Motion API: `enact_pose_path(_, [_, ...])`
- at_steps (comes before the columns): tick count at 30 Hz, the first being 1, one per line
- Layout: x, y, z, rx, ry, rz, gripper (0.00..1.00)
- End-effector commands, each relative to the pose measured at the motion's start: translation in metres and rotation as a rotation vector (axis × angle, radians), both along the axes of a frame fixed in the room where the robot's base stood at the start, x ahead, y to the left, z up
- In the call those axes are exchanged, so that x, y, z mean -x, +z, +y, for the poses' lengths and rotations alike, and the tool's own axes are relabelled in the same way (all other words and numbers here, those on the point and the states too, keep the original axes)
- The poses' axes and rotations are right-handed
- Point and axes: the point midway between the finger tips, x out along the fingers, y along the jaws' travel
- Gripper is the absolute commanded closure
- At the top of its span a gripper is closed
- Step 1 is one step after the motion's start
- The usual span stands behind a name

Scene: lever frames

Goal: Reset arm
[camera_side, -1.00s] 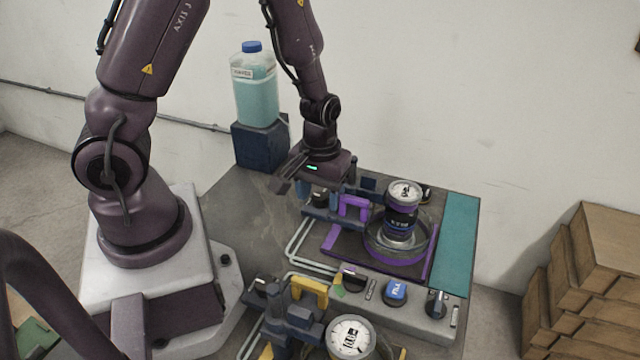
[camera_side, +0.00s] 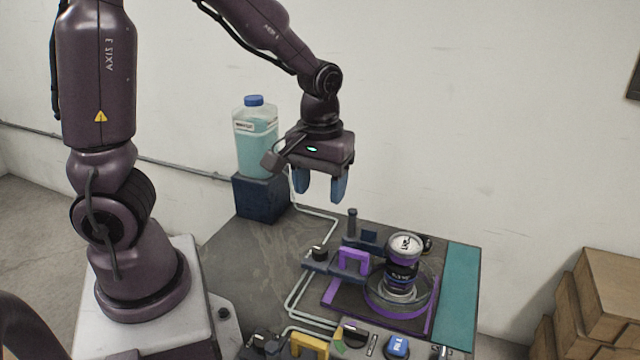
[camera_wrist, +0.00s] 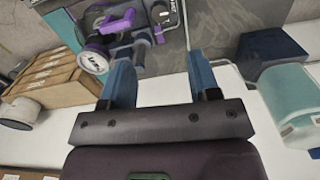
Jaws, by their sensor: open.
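My gripper (camera_side: 320,188) is open and empty, with blue fingers pointing down. It hangs in the air above the back of the grey table, clear of the devices. In the wrist view the open fingers (camera_wrist: 160,80) show with nothing between them. Below and to the right, a purple lever device (camera_side: 354,260) stands on the table, with a dark can (camera_side: 403,268) upright in a round clear dish (camera_side: 428,290). The same purple device also shows in the wrist view (camera_wrist: 118,22). A yellow lever device (camera_side: 308,345) is partly cut off at the bottom edge.
A bottle of teal liquid (camera_side: 256,145) stands on a dark blue block (camera_side: 258,196) left of my gripper. A control panel with knobs (camera_side: 378,340) lies at the front. A teal strip (camera_side: 460,285) edges the table's right. Cardboard boxes (camera_side: 610,290) stand beyond it.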

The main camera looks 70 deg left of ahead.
Motion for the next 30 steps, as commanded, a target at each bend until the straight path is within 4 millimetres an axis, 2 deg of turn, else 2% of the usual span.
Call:
enact_pose_path(7, [0.000,0.000,0.000,0.000,-0.022,0.001,0.44])
enact_pose_path(11, [0.010,-0.001,-0.008,0.011,-0.156,0.026,0.44])
enact_pose_path(18, [0.036,0.042,-0.035,0.038,-0.466,-0.106,0.44])
enact_pose_path(24, [0.066,0.086,-0.049,-0.042,-0.676,-0.286,0.44])
enact_pose_path(30, [0.085,0.115,-0.053,-0.145,-0.723,-0.422,0.44])
